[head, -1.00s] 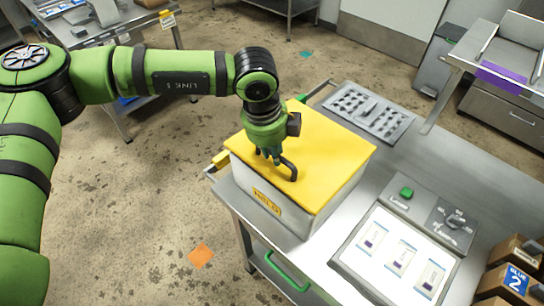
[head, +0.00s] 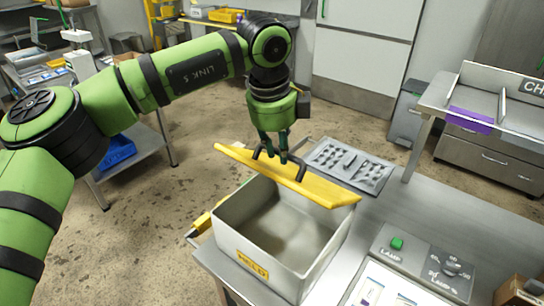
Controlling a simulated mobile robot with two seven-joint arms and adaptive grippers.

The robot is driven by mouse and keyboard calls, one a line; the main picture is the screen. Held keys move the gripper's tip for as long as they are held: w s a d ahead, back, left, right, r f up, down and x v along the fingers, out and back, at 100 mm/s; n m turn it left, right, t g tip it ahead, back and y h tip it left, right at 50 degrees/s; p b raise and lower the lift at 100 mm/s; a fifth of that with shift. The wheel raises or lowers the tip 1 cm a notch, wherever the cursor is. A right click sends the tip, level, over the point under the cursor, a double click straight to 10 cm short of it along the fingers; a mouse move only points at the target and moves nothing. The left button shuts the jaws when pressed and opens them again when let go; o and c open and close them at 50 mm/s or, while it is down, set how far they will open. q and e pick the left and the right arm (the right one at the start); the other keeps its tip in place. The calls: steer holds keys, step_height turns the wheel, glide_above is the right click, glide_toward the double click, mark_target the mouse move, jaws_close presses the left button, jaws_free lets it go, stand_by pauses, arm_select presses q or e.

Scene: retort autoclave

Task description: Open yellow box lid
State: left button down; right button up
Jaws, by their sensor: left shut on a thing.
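The yellow lid (head: 315,187) is raised off the front of a pale grey box (head: 262,240) with a yellow "HELD" label on its front. The lid is tilted, over the box's far side. I cannot tell whether its far edge still touches the box. The box stands open toward me and its inside looks empty. My left gripper (head: 280,158) is above the lid, shut on the lid's dark handle (head: 300,170). My right gripper is not in view.
The box stands on a steel table (head: 385,208). A grey perforated tray (head: 350,165) lies just behind the lid. A lamp panel with a green button (head: 397,243) is at the right front. A steel bench (head: 500,115) stands at the right.

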arm_select(q)
steer(key=shift+d+f, duration=0.15)
steer(key=c, duration=1.1)
jaws_free()
steer(key=shift+w, duration=0.1)
steer(key=shift+w+d+f, duration=0.15)
steer(key=shift+w+d, duration=0.1)
steer(key=shift+a, duration=0.2)
steer(key=shift+s+r, duration=0.1)
steer(key=shift+r, duration=0.25)
steer(key=v, duration=1.1)
steer(key=shift+r, duration=0.25)
steer(key=shift+f, duration=0.1)
